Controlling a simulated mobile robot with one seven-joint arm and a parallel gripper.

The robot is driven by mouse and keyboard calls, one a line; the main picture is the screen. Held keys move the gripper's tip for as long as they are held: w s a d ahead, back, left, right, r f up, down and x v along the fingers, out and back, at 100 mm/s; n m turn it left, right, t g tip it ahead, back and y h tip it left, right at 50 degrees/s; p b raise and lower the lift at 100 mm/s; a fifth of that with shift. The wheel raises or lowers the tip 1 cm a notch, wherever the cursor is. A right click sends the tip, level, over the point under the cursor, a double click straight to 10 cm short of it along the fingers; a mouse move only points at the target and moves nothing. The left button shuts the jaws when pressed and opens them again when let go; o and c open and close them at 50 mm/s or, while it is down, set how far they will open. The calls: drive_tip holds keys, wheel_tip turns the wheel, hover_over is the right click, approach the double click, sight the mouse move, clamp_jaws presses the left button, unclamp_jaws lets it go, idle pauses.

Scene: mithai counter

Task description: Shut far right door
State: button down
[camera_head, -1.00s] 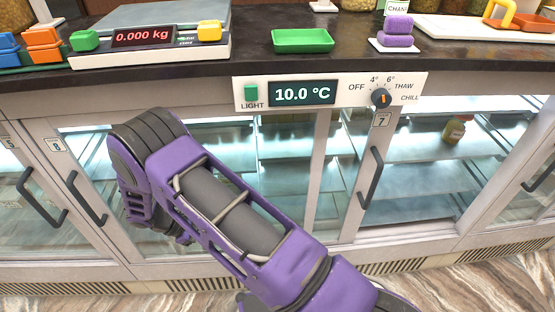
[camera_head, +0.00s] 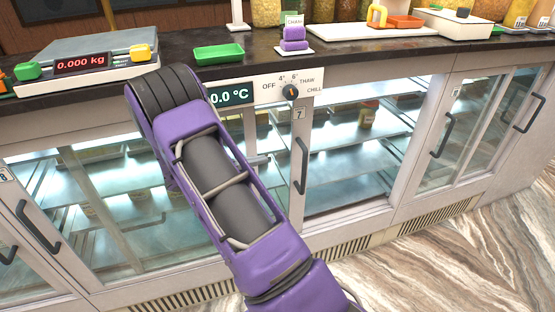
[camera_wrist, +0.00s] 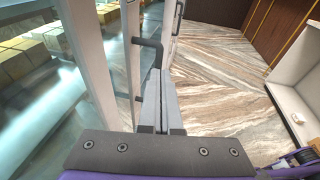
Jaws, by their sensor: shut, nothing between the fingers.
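The far right door (camera_head: 537,108) of the counter has a dark bar handle (camera_head: 524,114) and stands at the right edge of the head view. I cannot tell whether it is fully shut. My purple arm crosses the head view and mostly hides its own end. In the wrist view my gripper (camera_wrist: 161,78) is shut and empty, its fingers beside a dark bar handle (camera_wrist: 137,72) on a pale door frame. I cannot tell whether they touch it, or which door this is.
Door 7's frame and handle (camera_head: 301,165) stand right of my arm, with lit shelves (camera_head: 365,150) beyond. Another handle (camera_head: 442,135) is farther right. The countertop carries a scale (camera_head: 85,65), a green tray (camera_head: 219,54) and purple blocks (camera_head: 294,38). The marble floor (camera_head: 470,245) in front is clear.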

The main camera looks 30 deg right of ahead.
sight(304, 152)
drive_tip(key=d+f, duration=0.2)
drive_tip(key=d, duration=1.1)
drive_tip(key=shift+s+f, duration=0.25)
drive_tip(key=shift+f, duration=0.1)
drive_tip(key=shift+d, duration=0.15)
